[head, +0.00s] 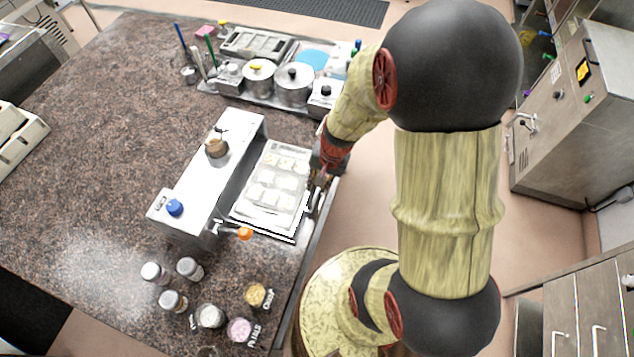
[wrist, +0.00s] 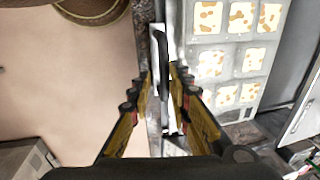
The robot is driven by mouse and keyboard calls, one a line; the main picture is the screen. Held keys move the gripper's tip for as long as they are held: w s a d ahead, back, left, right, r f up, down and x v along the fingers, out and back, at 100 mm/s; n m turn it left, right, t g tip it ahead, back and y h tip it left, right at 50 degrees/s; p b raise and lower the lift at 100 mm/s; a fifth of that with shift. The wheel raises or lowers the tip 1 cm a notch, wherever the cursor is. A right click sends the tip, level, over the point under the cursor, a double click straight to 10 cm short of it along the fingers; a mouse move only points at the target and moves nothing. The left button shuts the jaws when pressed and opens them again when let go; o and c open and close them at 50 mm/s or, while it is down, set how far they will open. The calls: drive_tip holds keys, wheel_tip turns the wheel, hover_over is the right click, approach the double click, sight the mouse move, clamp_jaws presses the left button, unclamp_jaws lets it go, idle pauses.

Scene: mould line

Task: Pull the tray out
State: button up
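The tray (head: 244,211) is a pale flat piece with several square, brown-flecked cream portions in rows, beside a long grey-white machine on the counter. In the wrist view the tray (wrist: 230,56) fills the upper right. Its upright handle (wrist: 164,58) is a dark bar along the tray's outer side. My gripper (wrist: 161,78) has its two yellow-and-black fingers apart, one on each side of the handle, with a gap showing between them. In the head view my gripper (head: 320,182) is at the tray's right edge, and my arm partly hides the handle.
The machine (head: 213,165) with a blue knob stands left of the tray. Several jars (head: 210,316) stand in front. A rack with pots (head: 293,82) is behind. The counter's right edge runs close beside the tray, with open floor beyond.

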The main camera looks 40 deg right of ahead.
drive_tip(key=shift+o, duration=1.1)
drive_tip(key=shift+r, duration=0.15)
wheel_tip(320, 180, up, 11)
drive_tip(key=s+d, duration=0.1)
drive_tip(key=s, duration=0.1)
drive_tip(key=shift+r, duration=0.2)
drive_tip(key=shift+d, duration=0.1)
